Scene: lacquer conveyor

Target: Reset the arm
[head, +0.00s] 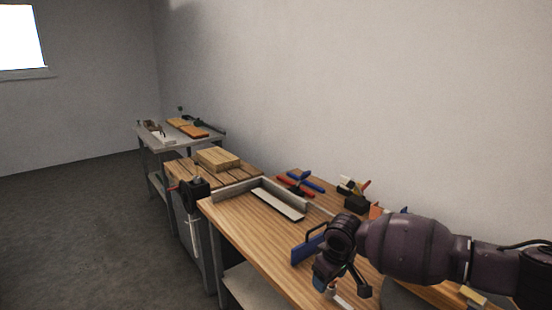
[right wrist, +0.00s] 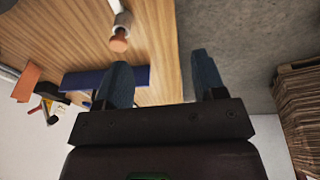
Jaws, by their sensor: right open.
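My right arm comes in from the right in the head view. Its gripper (head: 343,284) hangs over the front part of the wooden workbench (head: 235,218). In the right wrist view the right gripper (right wrist: 162,78) has its two blue-grey fingers well apart, with nothing between them. A blue flat tool with a handle (head: 308,248) stands close to the left of the gripper; a blue piece (right wrist: 80,80) also shows behind one finger in the right wrist view. My left gripper is not in view.
A pale cylinder with a brownish end (right wrist: 120,30) lies near the fingers. A metal tray (head: 280,203), red tool (head: 295,185) and blue tool (head: 306,181) lie farther back. A vise (head: 195,195) sits at the bench's left end. Grey floor (head: 80,240) is open at left.

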